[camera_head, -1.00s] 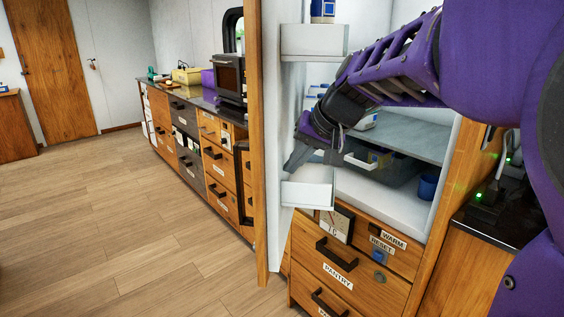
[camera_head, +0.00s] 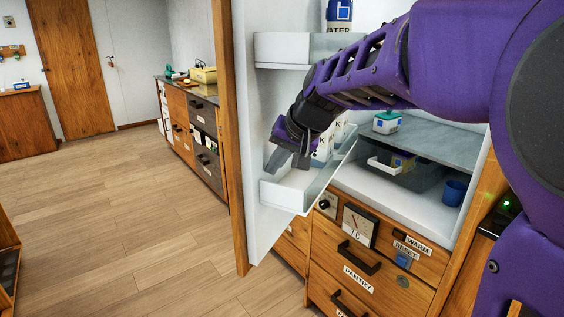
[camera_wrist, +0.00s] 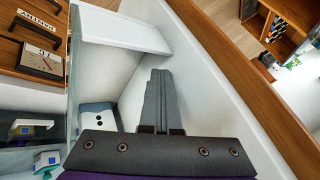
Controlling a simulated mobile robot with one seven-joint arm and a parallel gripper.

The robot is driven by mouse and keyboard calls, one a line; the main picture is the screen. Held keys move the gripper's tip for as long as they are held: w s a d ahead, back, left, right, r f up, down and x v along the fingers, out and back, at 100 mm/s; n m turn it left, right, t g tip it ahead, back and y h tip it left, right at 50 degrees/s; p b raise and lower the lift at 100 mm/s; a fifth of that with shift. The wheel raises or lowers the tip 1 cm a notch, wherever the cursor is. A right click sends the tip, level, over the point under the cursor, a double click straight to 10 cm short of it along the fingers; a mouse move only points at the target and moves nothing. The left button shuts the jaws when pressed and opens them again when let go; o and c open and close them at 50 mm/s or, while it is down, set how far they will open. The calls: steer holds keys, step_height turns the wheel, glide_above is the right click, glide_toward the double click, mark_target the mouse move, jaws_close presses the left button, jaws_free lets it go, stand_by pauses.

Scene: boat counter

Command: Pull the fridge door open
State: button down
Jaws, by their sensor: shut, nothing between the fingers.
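The fridge door (camera_head: 246,130) stands open, showing its white inner panel and wooden outer edge. In the wrist view, the door's white panel (camera_wrist: 205,75) runs along the right of the fingers. The door carries an upper shelf bin (camera_head: 285,49) and a lower bin (camera_head: 290,190). My gripper (camera_head: 283,163) is on the inner side of the door, above the lower bin and close to the panel. Its fingers (camera_wrist: 157,76) are together with nothing between them. Whether they touch the panel is unclear.
Cartons marked K (camera_head: 323,150) stand in the lower bin. The fridge interior holds a clear drawer (camera_head: 408,177) and a blue cup (camera_head: 454,191). A pantry drawer (camera_head: 350,265) is below. The wooden floor (camera_head: 150,220) left of the door is open.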

steer(key=w+a+p, duration=0.6)
steer(key=a, duration=0.6)
steer(key=shift+a, duration=0.15)
